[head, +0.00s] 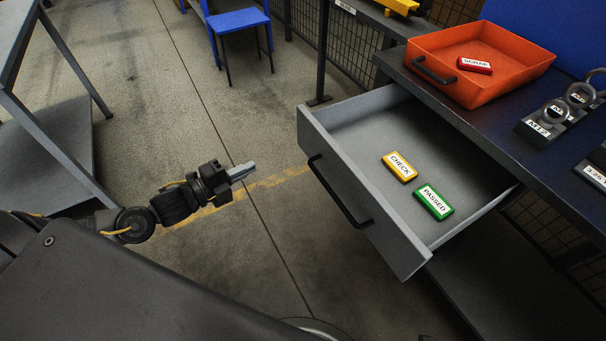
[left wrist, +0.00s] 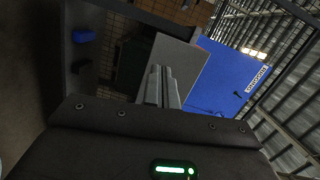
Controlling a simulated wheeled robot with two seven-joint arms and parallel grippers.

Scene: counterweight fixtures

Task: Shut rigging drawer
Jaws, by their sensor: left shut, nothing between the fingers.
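The grey rigging drawer (head: 352,200) is pulled out from under the dark bench on the right of the head view. Its front carries a black bar handle (head: 338,192). Inside lie a yellow CHECK block (head: 399,167) and a green PASSED block (head: 434,202). My left gripper (head: 242,171) is shut and empty, to the left of the drawer front and apart from it, pointing towards it. The left wrist view also shows its closed fingers (left wrist: 162,88). My right gripper is not in view.
On the bench top (head: 437,97) stand an orange tray (head: 430,48) holding a red SCRAP block (head: 474,66), and dark weights with rings (head: 545,120). A blue stool (head: 238,20) stands at the back. A grey shelf unit (head: 45,150) is at the left. The floor between gripper and drawer is clear.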

